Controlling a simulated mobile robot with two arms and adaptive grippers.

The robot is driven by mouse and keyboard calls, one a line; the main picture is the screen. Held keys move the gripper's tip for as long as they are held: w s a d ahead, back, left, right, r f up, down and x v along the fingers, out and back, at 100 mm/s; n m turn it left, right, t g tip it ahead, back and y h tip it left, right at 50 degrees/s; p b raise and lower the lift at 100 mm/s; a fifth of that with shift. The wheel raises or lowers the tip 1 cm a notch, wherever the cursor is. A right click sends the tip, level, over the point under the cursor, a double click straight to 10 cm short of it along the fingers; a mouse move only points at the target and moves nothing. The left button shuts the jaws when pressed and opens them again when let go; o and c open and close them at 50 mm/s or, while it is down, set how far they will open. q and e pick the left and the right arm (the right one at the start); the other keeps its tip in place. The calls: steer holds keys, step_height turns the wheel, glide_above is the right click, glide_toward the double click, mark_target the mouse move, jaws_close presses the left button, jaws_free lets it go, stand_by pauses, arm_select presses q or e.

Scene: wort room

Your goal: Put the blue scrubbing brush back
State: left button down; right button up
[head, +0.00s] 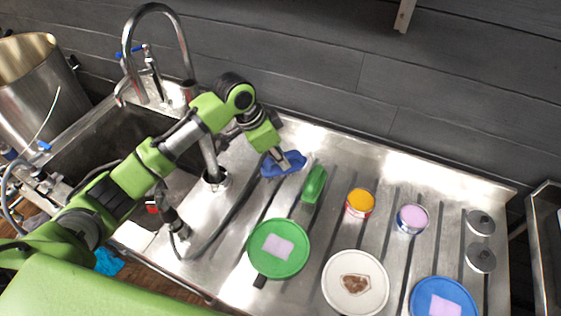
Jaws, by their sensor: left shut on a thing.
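The blue scrubbing brush (270,169) is at the back of the steel drainboard, left of a green brush (314,185). My left gripper (281,162) reaches it from above and is shut on it. The fingers cover part of the brush. I cannot tell whether the brush touches the drainboard or hangs just above it. My right gripper is not in view.
A yellow-topped can (360,203) and a lilac-topped can (412,218) stand to the right. A green pan (279,248), a white plate (340,299) and a blue plate (428,290) lie in front. The sink (105,140) with its tall tap (182,40) is at left.

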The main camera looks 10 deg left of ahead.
arm_select(q)
steer(key=shift+w+a+f, duration=0.25)
steer(key=shift+w+f, duration=0.5)
steer(key=shift+f, duration=0.15)
step_height(320, 180, down, 3)
steer(key=shift+p, duration=0.9)
steer(key=shift+f, duration=0.2)
steer(key=shift+w+f, duration=0.1)
steer(key=shift+f, duration=0.1)
steer(key=c, duration=1.9)
jaws_free()
steer(key=shift+r, duration=0.1)
